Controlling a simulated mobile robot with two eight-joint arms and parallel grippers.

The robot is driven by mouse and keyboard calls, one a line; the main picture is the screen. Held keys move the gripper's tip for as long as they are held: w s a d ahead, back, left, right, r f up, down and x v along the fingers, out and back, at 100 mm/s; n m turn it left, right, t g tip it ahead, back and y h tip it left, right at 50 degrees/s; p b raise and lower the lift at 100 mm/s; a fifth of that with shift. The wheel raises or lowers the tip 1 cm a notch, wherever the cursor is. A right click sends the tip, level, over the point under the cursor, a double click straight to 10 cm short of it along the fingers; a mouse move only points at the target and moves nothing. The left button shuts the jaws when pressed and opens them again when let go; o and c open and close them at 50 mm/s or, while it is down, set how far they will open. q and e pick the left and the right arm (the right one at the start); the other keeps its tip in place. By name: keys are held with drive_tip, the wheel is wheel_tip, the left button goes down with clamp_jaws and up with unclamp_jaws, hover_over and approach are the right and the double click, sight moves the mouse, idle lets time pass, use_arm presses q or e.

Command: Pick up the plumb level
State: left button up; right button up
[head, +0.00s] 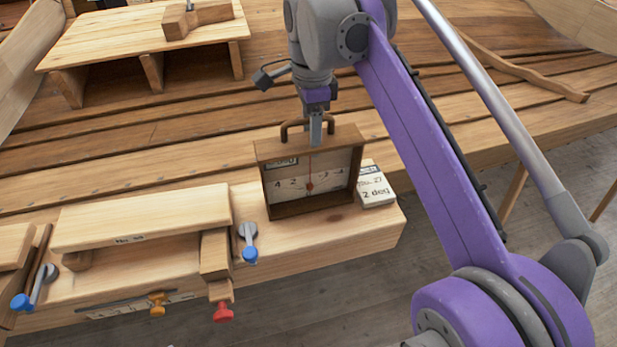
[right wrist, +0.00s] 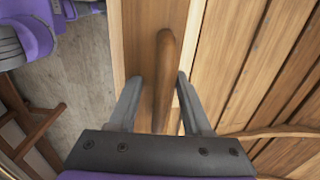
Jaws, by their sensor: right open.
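The plumb level (head: 335,188) is a wooden-framed box with a pale numbered face and a red pointer line. It stands upright on the light wooden bench, with a brown handle (head: 290,130) on top. My right gripper (head: 316,138) is above the box at the handle, pointing down. In the right wrist view, the open fingers of my right gripper (right wrist: 158,82) lie on either side of the handle (right wrist: 165,62), with a gap visible beside it. The picture does not show clear contact. My left gripper is in neither view.
A pale block marked "2 deg" (head: 375,188) sits close to the right of the level. A blue-tipped clamp (head: 249,243) and a raised wooden board (head: 140,217) stand to its left. Hull planking (head: 120,165) lies behind. The bench's front edge drops to the floor.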

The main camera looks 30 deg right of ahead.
drive_tip(key=shift+s+f, duration=0.1)
drive_tip(key=shift+f, duration=0.3)
drive_tip(key=shift+w+f, duration=0.1)
drive_tip(key=shift+w, duration=0.1)
clamp_jaws()
idle(1.0)
